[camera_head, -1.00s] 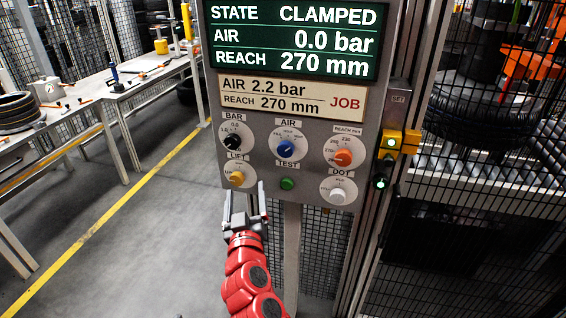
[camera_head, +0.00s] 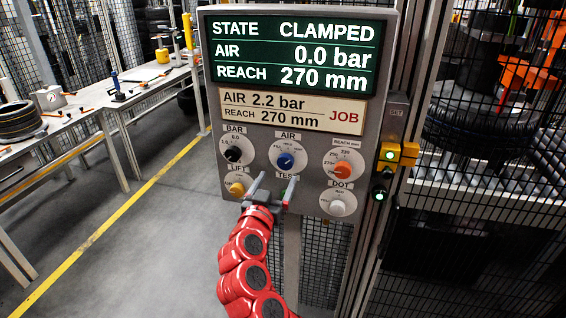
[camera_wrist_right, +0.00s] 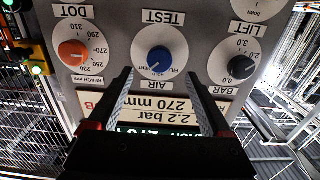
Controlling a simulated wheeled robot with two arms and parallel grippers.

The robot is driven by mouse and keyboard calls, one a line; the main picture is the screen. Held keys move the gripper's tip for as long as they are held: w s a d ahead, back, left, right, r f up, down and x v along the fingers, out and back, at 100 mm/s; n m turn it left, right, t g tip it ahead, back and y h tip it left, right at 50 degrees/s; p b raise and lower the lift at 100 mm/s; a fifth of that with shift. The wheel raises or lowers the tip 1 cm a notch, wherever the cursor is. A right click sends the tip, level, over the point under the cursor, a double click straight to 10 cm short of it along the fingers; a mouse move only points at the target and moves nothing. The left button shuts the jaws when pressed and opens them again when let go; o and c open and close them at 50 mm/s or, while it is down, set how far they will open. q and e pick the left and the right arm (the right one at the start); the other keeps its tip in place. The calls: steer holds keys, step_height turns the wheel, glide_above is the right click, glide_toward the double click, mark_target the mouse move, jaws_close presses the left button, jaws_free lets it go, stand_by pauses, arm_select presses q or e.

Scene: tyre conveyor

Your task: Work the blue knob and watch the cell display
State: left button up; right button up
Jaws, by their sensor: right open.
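The blue knob (camera_head: 286,160) sits under the AIR label on the grey panel, and it also shows in the right wrist view (camera_wrist_right: 159,60). The cell display (camera_head: 294,52) reads STATE CLAMPED, AIR 0.0 bar, REACH 270 mm. The job card (camera_head: 291,109) below it reads AIR 2.2 bar, REACH 270 mm. My right gripper (camera_head: 275,183) is open and empty, just below the blue knob and apart from it. Its fingers cover the green TEST button. In the right wrist view the upside-down knob shows between and beyond the fingertips (camera_wrist_right: 160,78). My left gripper is not in view.
Close around the blue knob are the black BAR knob (camera_head: 233,154), orange REACH knob (camera_head: 342,171), yellow LIFT knob (camera_head: 237,188) and white DOT knob (camera_head: 337,207). A yellow block with a green lamp (camera_head: 390,154) and wire fencing stand to the right.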

mark_target(284, 165)
steer(key=p+x, duration=0.1)
steer(key=x, duration=0.5)
steer(key=shift+w, duration=0.25)
